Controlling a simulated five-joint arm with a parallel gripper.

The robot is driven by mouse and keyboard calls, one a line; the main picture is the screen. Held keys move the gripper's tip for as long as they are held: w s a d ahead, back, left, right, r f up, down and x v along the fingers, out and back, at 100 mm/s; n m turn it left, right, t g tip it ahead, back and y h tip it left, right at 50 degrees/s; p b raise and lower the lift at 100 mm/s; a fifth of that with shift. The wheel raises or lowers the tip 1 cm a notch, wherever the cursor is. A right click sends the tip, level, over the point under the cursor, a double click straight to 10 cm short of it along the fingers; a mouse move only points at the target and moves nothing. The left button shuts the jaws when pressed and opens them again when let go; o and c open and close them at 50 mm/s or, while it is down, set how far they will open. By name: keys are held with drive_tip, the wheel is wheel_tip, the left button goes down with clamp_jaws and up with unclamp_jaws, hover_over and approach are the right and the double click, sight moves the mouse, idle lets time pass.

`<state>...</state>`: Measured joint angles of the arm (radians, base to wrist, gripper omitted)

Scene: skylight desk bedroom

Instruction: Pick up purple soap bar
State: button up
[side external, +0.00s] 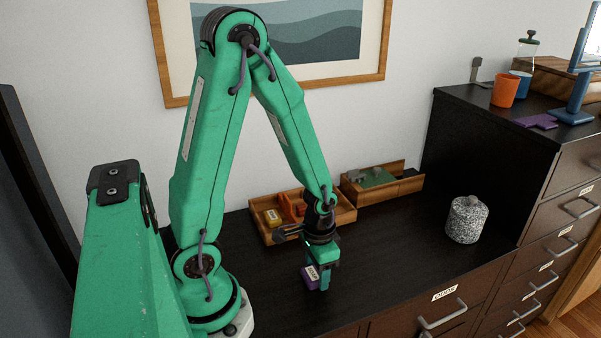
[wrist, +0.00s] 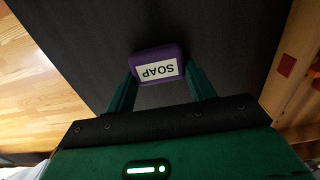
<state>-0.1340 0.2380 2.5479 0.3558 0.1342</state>
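The purple soap bar (side external: 309,279) has a white label and shows at my gripper's fingertips in the side view, over the dark desk top. In the wrist view the soap bar (wrist: 158,52) lies between both fingertips, its SOAP label upside down. My gripper (wrist: 160,74) has a finger against each side of the bar, with no clear gap. In the side view my gripper (side external: 318,282) points down, and one finger partly covers the bar. I cannot tell whether the bar's underside touches the desk.
A wooden tray (side external: 343,217) with yellow and orange items stands behind my gripper. A second wooden box (side external: 411,186) stands to its right. A speckled lidded jar (side external: 466,220) is at the right. The desk between jar and gripper is clear; its front edge is close.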

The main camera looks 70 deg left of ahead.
sight(317, 272)
drive_tip(key=shift+r, duration=0.15)
wheel_tip(317, 272, up, 10)
idle(1.1)
drive_tip(key=shift+w, duration=0.1)
idle(0.4)
drive_tip(key=w+a+r, duration=0.2)
drive_tip(key=w+a, duration=0.9)
drive_tip(key=w, duration=0.5)
drive_tip(key=a+f, duration=0.2)
drive_tip(key=a, duration=0.2)
drive_tip(key=a+f, duration=0.3)
drive_tip(key=a, duration=0.1)
drive_tip(key=a+f, duration=0.2)
drive_tip(key=a, duration=0.2)
drive_tip(key=shift+s+f, duration=0.2)
drive_tip(key=shift+f, duration=2)
